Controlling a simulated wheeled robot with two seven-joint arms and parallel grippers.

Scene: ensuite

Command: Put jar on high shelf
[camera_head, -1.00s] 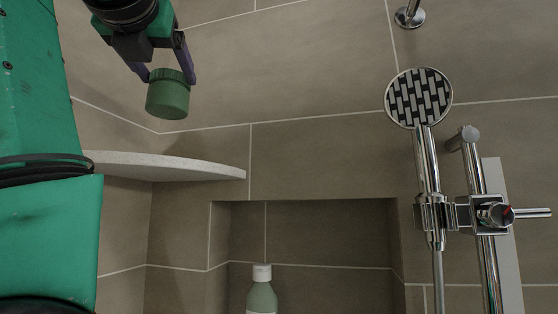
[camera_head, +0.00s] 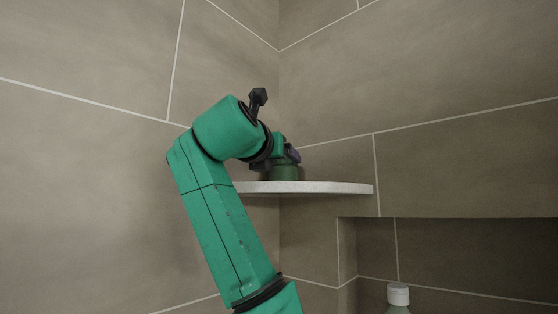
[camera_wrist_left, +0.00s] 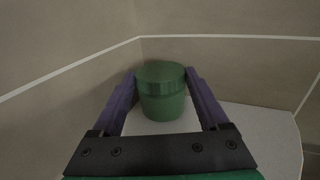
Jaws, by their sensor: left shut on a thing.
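The green lidded jar (camera_head: 284,173) is at the pale corner shelf (camera_head: 335,188) in the head view, partly hidden by my left gripper (camera_head: 292,157). In the left wrist view the jar (camera_wrist_left: 161,97) is upright between the two purple fingers of my left gripper (camera_wrist_left: 160,78), which is shut on it. The shelf surface (camera_wrist_left: 255,125) lies right below the jar; I cannot tell whether its base touches. My right gripper is not in view.
Tiled walls meet in the corner behind the shelf. A recessed niche (camera_head: 450,250) lies lower right, with a white-capped bottle (camera_head: 398,296) in it. The shelf to the right of the jar is clear.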

